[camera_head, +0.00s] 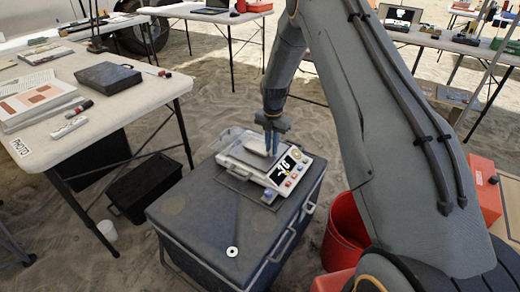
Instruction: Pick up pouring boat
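A small pale dish that looks like the pouring boat (256,146) sits on the pan of a white scale (247,168). The scale stands on a dark grey case (190,220). My gripper (272,148) points down over the scale, with its fingers at the right end of the boat. The fingers hide part of that end. The view is too small to tell whether they touch the boat or how far apart they are.
A small white ring (232,252) lies on the case's front part, which is otherwise clear. A red bucket (345,235) stands on the sand right of the case. A table (130,105) with papers and a black box is at left. Other tables stand behind.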

